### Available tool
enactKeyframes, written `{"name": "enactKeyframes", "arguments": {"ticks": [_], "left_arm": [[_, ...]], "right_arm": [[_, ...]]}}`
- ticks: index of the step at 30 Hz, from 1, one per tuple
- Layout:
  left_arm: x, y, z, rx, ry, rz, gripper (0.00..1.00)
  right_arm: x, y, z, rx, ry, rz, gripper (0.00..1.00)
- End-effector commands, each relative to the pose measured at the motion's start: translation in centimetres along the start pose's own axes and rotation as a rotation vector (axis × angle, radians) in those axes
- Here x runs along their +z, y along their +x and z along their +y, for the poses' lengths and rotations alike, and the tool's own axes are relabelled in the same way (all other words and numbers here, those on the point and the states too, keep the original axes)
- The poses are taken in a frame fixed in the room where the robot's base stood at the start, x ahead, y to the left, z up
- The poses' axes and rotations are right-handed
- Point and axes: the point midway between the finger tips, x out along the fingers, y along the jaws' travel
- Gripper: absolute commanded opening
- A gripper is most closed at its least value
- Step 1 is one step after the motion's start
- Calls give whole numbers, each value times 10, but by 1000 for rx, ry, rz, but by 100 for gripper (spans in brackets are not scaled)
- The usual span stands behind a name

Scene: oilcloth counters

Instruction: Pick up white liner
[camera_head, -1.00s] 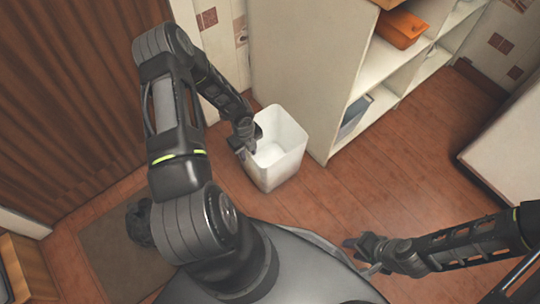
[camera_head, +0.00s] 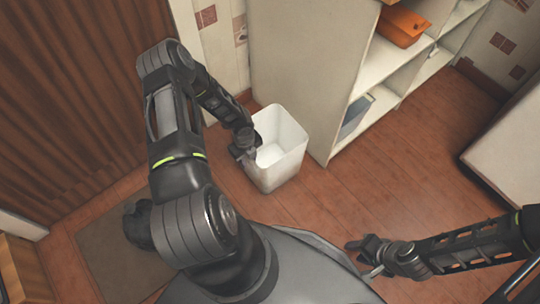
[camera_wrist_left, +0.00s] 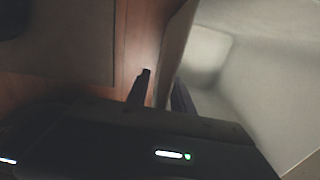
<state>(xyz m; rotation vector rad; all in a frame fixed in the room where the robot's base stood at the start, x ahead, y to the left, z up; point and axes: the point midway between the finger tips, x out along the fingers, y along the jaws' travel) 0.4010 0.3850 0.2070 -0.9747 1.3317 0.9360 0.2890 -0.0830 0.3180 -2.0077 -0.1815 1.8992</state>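The white liner (camera_head: 283,165) is an open, empty-looking white bin standing upright on the floor beside the shelf unit. My left gripper (camera_head: 248,156) is at its left rim. In the left wrist view, the liner's wall (camera_wrist_left: 177,45) passes between the two fingers of my left gripper (camera_wrist_left: 161,88), one outside and one inside the liner. A gap shows between the outer finger and the wall, so the gripper is open around the rim. My right gripper (camera_head: 362,256) is low at the right, away from the liner, with its fingers apart and empty.
A pale shelf unit (camera_head: 310,70) stands just right of and behind the liner, with an orange tray (camera_head: 402,27) on top shelf level and a blue-grey item (camera_head: 356,114) lower. A tiled wall is behind. The wooden floor (camera_head: 400,170) to the right is clear. A dark mat (camera_head: 105,245) lies left.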

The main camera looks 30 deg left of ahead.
Motion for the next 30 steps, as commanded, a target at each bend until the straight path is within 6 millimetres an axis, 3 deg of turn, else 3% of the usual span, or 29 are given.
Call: {"name": "enactKeyframes", "arguments": {"ticks": [12,22,30], "left_arm": [[0,0,0,0,0,1,27],[0,0,0,0,0,1,0],[0,0,0,0,0,1,0]], "right_arm": [[0,0,0,0,-1,-1,36],[0,0,0,0,-1,-1,36],[0,0,0,0,-1,-1,36]]}}
